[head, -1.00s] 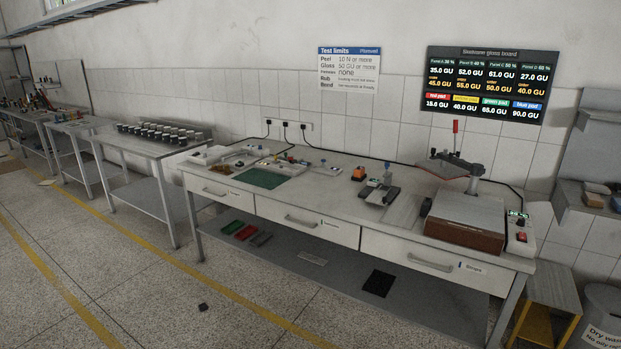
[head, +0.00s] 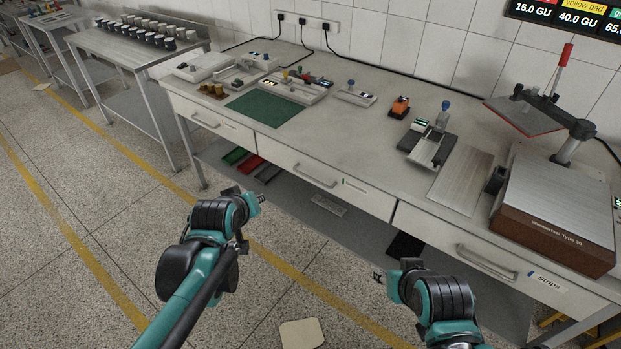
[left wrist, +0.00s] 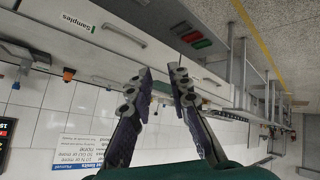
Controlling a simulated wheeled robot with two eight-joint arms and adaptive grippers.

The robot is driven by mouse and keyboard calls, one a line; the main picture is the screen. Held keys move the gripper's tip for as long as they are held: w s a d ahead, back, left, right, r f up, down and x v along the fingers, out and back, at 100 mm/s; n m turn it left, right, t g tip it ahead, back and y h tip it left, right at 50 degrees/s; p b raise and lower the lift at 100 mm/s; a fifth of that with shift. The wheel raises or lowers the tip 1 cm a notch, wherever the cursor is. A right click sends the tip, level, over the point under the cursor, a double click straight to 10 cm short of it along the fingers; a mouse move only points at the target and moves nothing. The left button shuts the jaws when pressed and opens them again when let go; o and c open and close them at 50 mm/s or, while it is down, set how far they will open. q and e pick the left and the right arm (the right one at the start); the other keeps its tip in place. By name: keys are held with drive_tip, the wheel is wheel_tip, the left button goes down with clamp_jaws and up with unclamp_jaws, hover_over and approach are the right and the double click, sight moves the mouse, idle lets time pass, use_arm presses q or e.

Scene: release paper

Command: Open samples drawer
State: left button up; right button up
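The samples drawer (head: 275,160) is the middle one in the white bench and is closed flush. Its bar handle (head: 314,178) is left of a small green-marked label (head: 344,182). In the left wrist view, upside down, the label (left wrist: 78,22) reads "Samples", with the handle (left wrist: 124,35) beside it. My left gripper (head: 258,199) is in front of the bench, left of and below that handle, apart from it. Its two fingers (left wrist: 162,72) are spread with nothing between them. My right gripper (head: 379,277) is low in front of the strips drawer; its fingers are too small to read.
The strips drawer (head: 430,230) is at right and another closed drawer (head: 210,122) at left. The benchtop carries a green mat (head: 265,109), instruments and a brown-based press (head: 555,225). A pale sheet (head: 301,333) lies on the floor.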

sight(312, 179)
use_arm(q)
drive_tip(key=w+d+f+n+t+h, duration=0.1)
drive_tip(key=w+d+f+n+t, duration=0.15)
drive_tip(key=w, duration=0.75)
drive_tip(key=w+d+f+n+t, duration=0.1)
drive_tip(key=w+d+f+n, duration=0.25)
drive_tip(key=w, duration=0.55)
drive_tip(key=w+d+f+n+t+h, duration=0.15)
drive_tip(key=w+d+f, duration=0.25)
drive_tip(key=f, duration=0.5)
drive_tip(key=w+d+f+n+t, duration=0.1)
drive_tip(key=w+d+f+n, duration=0.2)
drive_tip(key=f, duration=0.5)
drive_tip(key=b+x, duration=0.1)
drive_tip(key=x, duration=0.6)
drive_tip(key=shift+w+d+f+b, duration=0.1)
drive_tip(key=shift+w+f+b, duration=0.1)
drive_tip(key=shift+f+b, duration=0.15)
drive_tip(key=shift+r, duration=0.1)
clamp_jaws()
